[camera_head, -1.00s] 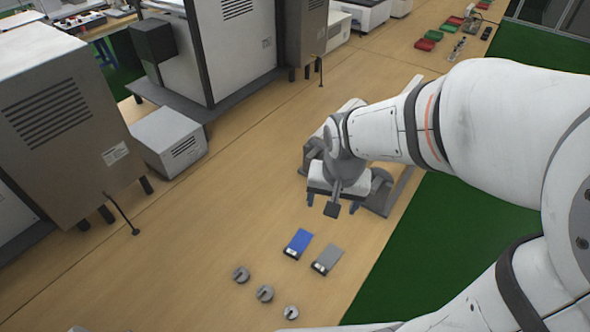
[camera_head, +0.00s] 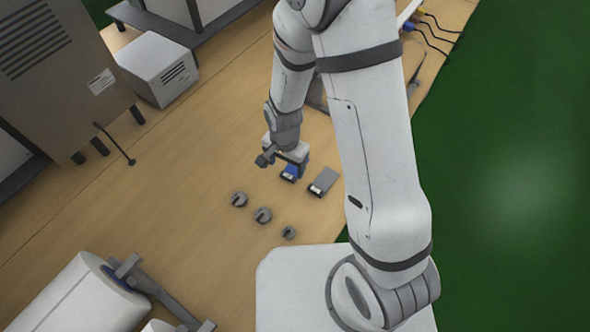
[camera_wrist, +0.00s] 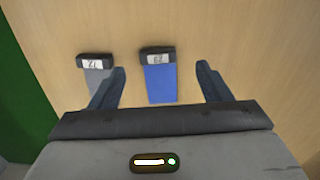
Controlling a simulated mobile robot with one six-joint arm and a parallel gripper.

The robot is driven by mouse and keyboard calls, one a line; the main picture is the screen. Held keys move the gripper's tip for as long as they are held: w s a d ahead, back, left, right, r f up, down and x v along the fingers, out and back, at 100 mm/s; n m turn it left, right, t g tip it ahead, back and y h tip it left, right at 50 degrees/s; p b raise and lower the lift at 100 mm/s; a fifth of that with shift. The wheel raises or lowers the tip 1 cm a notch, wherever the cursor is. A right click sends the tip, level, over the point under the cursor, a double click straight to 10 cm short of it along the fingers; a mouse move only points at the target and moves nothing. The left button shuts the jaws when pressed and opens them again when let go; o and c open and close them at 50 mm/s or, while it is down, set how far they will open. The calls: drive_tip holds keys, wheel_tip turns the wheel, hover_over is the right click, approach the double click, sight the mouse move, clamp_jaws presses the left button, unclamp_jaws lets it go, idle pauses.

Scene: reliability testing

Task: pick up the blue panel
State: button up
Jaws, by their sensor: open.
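The blue panel (camera_wrist: 160,84) lies on the wooden table in the wrist view, with a dark end that bears a white label. It shows between the two fingers of my gripper (camera_wrist: 160,85), which are apart and not touching it. In the head view my gripper (camera_head: 293,163) is over the blue panel (camera_head: 289,172), which is partly hidden by it. How high the fingers are above the table I cannot tell exactly.
A grey panel (camera_head: 324,181) lies just right of the blue one; in the wrist view the grey panel (camera_wrist: 97,80) is beside the left finger. Three round grey weights (camera_head: 263,215) lie nearby. The wooden table (camera_head: 160,220) is clear to the left.

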sight(289, 174)
drive_tip(key=shift+w+d+f+p, duration=0.1)
drive_tip(key=shift+d+f+p, duration=0.1)
drive_tip(key=shift+f, duration=1)
drive_tip(key=shift+w+d+f+p, duration=0.1)
drive_tip(key=shift+f+p, duration=0.1)
drive_tip(key=shift+f, duration=1)
drive_tip(key=shift+c, duration=0.4)
drive_tip(key=c, duration=1)
drive_tip(key=shift+r, duration=0.15)
